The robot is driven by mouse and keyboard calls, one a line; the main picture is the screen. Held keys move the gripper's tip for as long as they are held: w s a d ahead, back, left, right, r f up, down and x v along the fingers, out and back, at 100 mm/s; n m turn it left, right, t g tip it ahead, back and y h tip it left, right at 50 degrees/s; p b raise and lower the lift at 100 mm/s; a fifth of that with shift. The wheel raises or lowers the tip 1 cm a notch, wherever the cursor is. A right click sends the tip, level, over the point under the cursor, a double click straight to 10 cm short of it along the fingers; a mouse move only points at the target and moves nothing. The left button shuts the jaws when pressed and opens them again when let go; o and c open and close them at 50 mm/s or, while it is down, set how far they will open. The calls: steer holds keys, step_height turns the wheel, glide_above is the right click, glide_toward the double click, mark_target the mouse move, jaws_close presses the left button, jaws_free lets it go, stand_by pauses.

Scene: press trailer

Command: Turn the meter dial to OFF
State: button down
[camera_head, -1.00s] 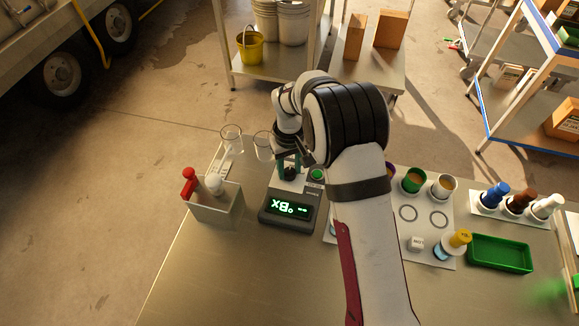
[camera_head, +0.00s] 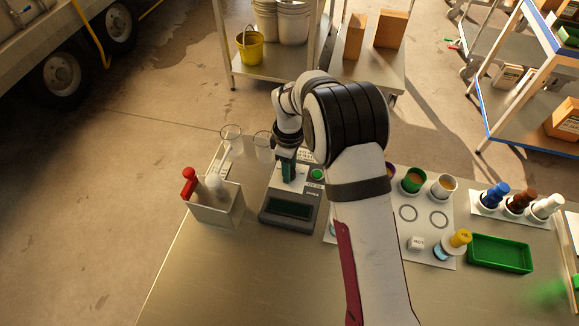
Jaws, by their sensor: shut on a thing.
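The meter (camera_head: 290,212) is a grey box on the table, left of my arm. Its display (camera_head: 289,208) is dark, with no lit characters. A green button (camera_head: 317,174) sits on its upper right. My gripper (camera_head: 288,172) points down over the upper part of the meter, with its green fingers at the dial. The dial itself is hidden by the fingers, so its pointer position cannot be read. The gripper is shut on the dial.
A metal holder (camera_head: 217,212) with a red-handled tool (camera_head: 189,182) stands left of the meter. Glass beakers (camera_head: 231,138) stand behind it. A white board (camera_head: 408,240) with several cups, a green tray (camera_head: 499,254) and a bottle rack (camera_head: 514,207) lie to the right. The front table is clear.

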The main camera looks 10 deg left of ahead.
steer(key=shift+n, duration=0.6)
steer(key=shift+c, duration=2.2)
jaws_free()
step_height(320, 180, up, 16)
